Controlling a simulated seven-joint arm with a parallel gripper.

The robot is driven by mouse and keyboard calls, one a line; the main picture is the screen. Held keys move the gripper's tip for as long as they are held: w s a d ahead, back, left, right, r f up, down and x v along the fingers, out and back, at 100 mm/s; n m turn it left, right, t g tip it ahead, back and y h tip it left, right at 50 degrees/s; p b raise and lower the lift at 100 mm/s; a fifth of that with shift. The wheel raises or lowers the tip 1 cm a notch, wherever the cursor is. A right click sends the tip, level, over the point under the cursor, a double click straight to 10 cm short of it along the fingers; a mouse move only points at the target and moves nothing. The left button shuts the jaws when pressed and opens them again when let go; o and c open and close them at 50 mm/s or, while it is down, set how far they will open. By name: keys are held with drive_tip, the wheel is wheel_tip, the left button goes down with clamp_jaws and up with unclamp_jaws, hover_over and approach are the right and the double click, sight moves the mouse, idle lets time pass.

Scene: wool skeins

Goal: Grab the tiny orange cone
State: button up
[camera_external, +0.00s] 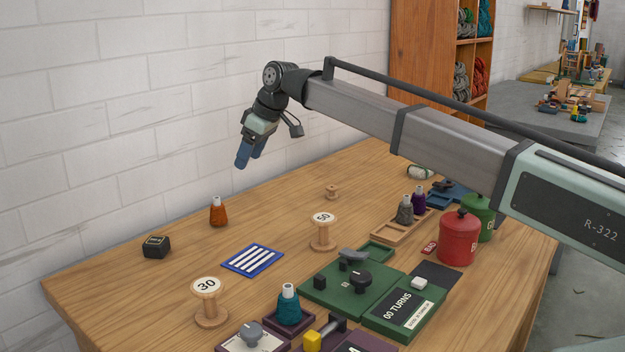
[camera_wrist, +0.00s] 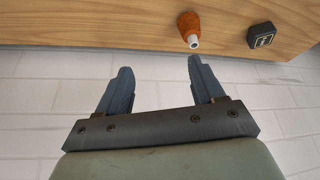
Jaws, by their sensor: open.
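The tiny orange cone (camera_external: 218,212) stands upright near the back edge of the wooden table, by the white wall. In the wrist view the orange cone (camera_wrist: 188,26) shows at the top, with its pale tip toward me, just beyond my right finger. My gripper (camera_external: 247,160) is in the air above and a little right of the cone in the external view, with its blue fingers pointing down. In the wrist view my gripper (camera_wrist: 156,75) is open, with nothing between its fingers.
A black block (camera_external: 156,246) sits left of the cone. A blue striped card (camera_external: 253,260) lies in front of it. Wooden spools marked 30 (camera_external: 209,304) and 50 (camera_external: 323,233) stand nearby. A teal cone (camera_external: 288,304), green boards and a red canister (camera_external: 459,238) lie farther right and forward.

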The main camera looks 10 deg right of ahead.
sight(217, 197)
drive_tip(key=s+a, duration=0.4)
drive_tip(key=shift+n, duration=0.3)
drive_tip(key=x, duration=1.3)
drive_tip(key=shift+s+a+f, duration=0.15)
drive_tip(key=shift+a+f, duration=0.05)
drive_tip(key=shift+a, duration=0.05)
drive_tip(key=c, duration=1.1)
